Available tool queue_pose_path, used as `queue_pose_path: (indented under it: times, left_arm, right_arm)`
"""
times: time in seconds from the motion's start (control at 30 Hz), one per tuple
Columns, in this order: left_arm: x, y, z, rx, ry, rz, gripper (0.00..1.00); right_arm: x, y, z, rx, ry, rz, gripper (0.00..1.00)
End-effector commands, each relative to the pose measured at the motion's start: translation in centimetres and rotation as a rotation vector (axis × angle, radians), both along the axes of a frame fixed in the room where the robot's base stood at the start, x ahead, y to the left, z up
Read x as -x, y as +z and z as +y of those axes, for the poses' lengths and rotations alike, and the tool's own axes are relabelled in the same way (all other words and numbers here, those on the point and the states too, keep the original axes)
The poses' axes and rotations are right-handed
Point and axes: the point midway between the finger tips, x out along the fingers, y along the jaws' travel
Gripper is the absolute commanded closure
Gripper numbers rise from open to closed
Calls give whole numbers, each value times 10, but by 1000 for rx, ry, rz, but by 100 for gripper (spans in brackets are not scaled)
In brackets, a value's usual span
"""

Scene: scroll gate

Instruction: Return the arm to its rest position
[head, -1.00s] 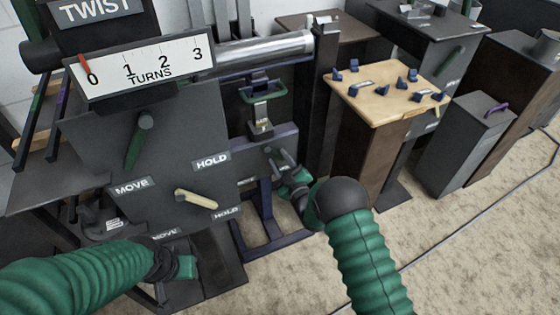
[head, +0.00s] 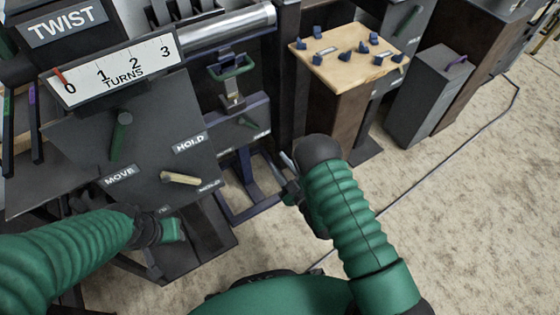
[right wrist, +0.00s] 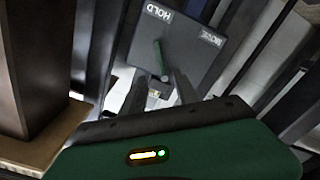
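My right arm comes in from the lower right of the head view. Its gripper (head: 287,172) hangs in front of the lower panel, apart from it and empty. In the right wrist view the two fingers (right wrist: 160,90) stand apart. Beyond them is a dark plate with HOLD and MOVE labels and a green lever (right wrist: 160,58); this lever also shows in the head view (head: 248,122). My left gripper (head: 165,230) is at the lower left, below the cream lever (head: 180,178); its fingers are too hidden to judge.
The TWIST stand has a turns gauge (head: 115,75) with its red pointer at 0. A green lever (head: 121,120) stands on its grey plate. A wooden-topped table (head: 330,75) with blue pieces and a dark box (head: 430,95) stand at right. Open floor (head: 440,220) lies lower right; a cable crosses it.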

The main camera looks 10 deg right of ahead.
Motion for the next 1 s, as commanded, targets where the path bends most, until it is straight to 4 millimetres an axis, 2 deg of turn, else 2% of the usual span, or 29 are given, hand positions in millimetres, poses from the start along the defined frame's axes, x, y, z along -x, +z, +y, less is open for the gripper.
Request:
queue_pose_path:
  times: [0.47, 0.57, 0.63, 0.7, 0.77, 0.87, 1.0]
  left_arm:
    - [0, 0, 0, 0, 0, 0, 64]
    - [0, 0, 0, 0, 0, 0, 64]
    - [0, 0, 0, 0, 0, 0, 64]
    - [0, 0, 0, 0, 0, 0, 64]
    - [0, 0, 0, 0, 0, 0, 64]
    - [0, -1, 0, 0, 0, 0, 64]
    - [0, -1, 0, 0, 0, 0, 64]
  right_arm:
    - [-5, 3, -1, -1, -9, 18, 64]
    - [-21, 12, -8, -12, -53, 117, 64]
    - [-32, 22, -19, -33, -113, 242, 64]
    - [-33, 33, -32, -68, -186, 398, 64]
    - [-22, 41, -43, -102, -252, 537, 64]
    - [11, 56, -57, -163, -356, 752, 64]
    - [72, 75, -67, -235, -479, 996, 64]
